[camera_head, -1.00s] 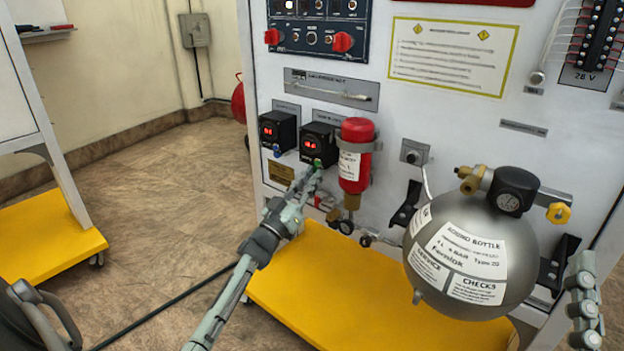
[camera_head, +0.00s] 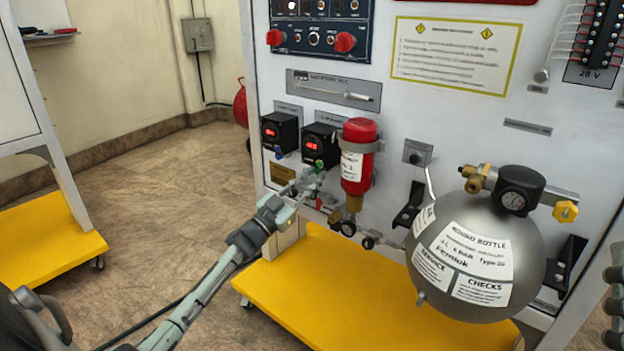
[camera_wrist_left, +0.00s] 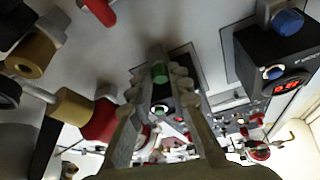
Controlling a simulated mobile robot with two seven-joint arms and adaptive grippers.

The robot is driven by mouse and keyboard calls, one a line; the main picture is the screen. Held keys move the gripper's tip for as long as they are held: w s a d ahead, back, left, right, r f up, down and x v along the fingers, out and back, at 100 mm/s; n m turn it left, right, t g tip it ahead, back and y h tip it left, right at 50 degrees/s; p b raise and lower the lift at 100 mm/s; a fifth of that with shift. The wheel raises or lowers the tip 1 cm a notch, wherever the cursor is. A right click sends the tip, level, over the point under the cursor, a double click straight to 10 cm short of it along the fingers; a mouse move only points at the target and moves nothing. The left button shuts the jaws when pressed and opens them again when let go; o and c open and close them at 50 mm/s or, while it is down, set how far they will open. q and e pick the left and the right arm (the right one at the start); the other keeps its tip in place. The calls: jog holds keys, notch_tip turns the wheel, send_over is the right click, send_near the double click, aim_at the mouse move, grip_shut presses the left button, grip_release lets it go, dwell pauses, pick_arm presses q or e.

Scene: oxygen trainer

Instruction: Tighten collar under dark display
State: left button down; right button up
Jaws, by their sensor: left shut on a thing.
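Two small black display boxes hang side by side on the white panel. The left display (camera_head: 279,132) and the right display (camera_head: 323,146) both show lit red digits in the head view. A blue collar (camera_head: 278,152) is under the left one and a green collar (camera_head: 319,164) is under the right one. My left gripper (camera_head: 313,175) is under the right display, shut on the green collar (camera_wrist_left: 160,72), which shows between the fingertips in the wrist view. My right gripper (camera_head: 613,300) is at the right edge, partly cut off; its jaws cannot be judged.
A red cylinder (camera_head: 358,160) hangs just right of the right display. A grey round bottle (camera_head: 470,250) with labels and a gauge sits further right. The panel's yellow base (camera_head: 340,295) lies below. Brown floor (camera_head: 180,215) is clear on the left.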

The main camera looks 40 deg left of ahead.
pick_arm(q)
jog(key=c, duration=1.7)
grip_release()
jog(key=shift+s, duration=0.15)
jog(key=v, duration=1.1)
jog(key=shift+s, duration=0.4)
jog(key=shift+a+f, duration=0.1)
jog(key=shift+f, duration=0.1)
